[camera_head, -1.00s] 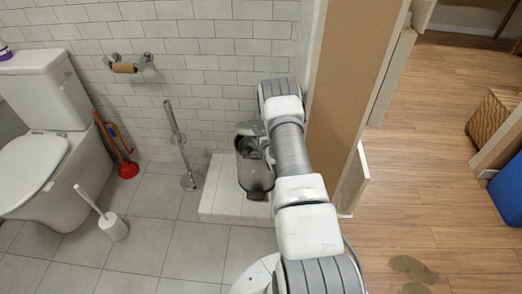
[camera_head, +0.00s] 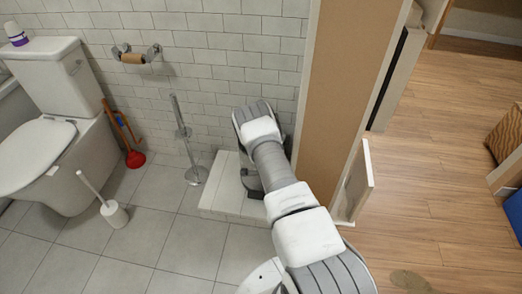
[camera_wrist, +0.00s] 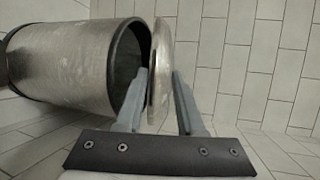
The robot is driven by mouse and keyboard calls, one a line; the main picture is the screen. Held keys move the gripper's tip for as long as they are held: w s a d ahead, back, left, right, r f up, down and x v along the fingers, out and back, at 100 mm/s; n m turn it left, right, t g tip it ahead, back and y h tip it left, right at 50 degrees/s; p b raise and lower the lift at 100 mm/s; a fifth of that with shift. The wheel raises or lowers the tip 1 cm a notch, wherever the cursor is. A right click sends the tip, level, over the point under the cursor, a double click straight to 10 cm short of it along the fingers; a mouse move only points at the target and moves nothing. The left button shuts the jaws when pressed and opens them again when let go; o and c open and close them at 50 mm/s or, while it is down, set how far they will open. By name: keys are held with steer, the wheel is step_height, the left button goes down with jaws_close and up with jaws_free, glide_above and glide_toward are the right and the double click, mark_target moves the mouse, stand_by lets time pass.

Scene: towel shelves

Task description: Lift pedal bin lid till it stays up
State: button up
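The pedal bin is a metal cylinder with a dark rim. In the head view my arm hides most of it, and only the lower part of the pedal bin (camera_head: 251,180) shows. In the wrist view the pedal bin (camera_wrist: 70,65) lies sideways at the left with its dark opening partly showing. Its round lid (camera_wrist: 160,58) stands apart from the rim, partly open. My gripper (camera_wrist: 160,75) is open around the lid's edge. One finger is between rim and lid, the other on the lid's outer side, with a gap visible there. The fingers are hidden in the head view.
The bin stands on a low white tiled step (camera_head: 222,190) against the tiled wall. A brown partition (camera_head: 340,100) rises close at the right. A metal stand (camera_head: 185,135), plunger (camera_head: 135,158), toilet brush (camera_head: 114,213) and toilet (camera_head: 50,150) are left. Grey floor in front is clear.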

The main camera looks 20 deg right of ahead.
stand_by(0.4)
steer(key=p+v, duration=0.7)
steer(key=v, duration=0.6)
steer(key=shift+s+f, duration=0.2)
steer(key=shift+s, duration=0.25)
stand_by(0.4)
steer(key=shift+a, duration=0.15)
stand_by(0.7)
